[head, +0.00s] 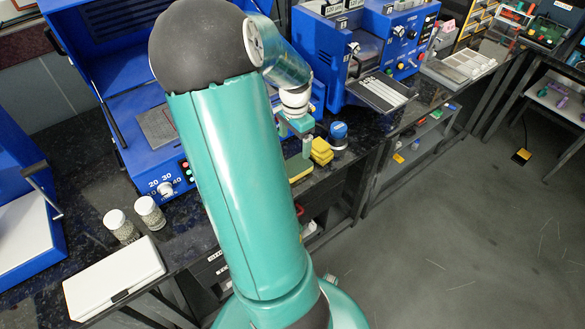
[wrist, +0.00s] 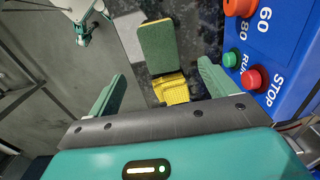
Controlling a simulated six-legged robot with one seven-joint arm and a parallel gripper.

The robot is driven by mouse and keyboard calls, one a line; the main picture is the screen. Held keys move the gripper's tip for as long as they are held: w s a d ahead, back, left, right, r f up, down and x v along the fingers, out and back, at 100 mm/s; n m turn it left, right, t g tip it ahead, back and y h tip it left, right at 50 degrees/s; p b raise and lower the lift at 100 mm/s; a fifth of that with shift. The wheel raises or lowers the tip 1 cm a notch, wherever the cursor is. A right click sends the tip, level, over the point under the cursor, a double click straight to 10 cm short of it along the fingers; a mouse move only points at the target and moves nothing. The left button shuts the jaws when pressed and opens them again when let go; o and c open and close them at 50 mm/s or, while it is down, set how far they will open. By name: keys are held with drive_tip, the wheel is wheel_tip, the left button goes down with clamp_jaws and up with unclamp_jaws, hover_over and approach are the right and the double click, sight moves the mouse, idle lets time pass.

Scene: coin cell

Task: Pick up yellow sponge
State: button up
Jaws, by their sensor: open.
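A yellow sponge (wrist: 171,92) lies on the dark bench top in the wrist view, low between my fingers and partly cut off by the gripper body. Its surface looks ridged, and it may be two stacked pieces. It also shows in the head view (head: 321,152), just right of my gripper. A green-topped sponge with yellow edges (wrist: 160,46) lies beside it; its yellow side shows in the head view (head: 300,172). My gripper (wrist: 161,72) is open and empty, with one green finger on each side of the yellow sponge in the picture. I cannot tell the height of the fingertips.
A blue machine panel with red and green buttons (wrist: 254,78) stands close to my right finger in the wrist view. A blue-lidded jar (head: 338,131) stands just beyond the sponges. Two jars (head: 121,226) and a white case (head: 115,277) sit at the front left.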

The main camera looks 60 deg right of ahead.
sight(296, 164)
drive_tip(key=f, duration=1)
drive_tip(key=shift+s+d, duration=0.15)
drive_tip(key=shift+d, duration=0.1)
drive_tip(key=shift+r, duration=0.1)
drive_tip(key=shift+c, duration=0.5)
drive_tip(key=c, duration=1.1)
drive_tip(key=shift+o, duration=0.2)
drive_tip(key=shift+r, duration=0.15)
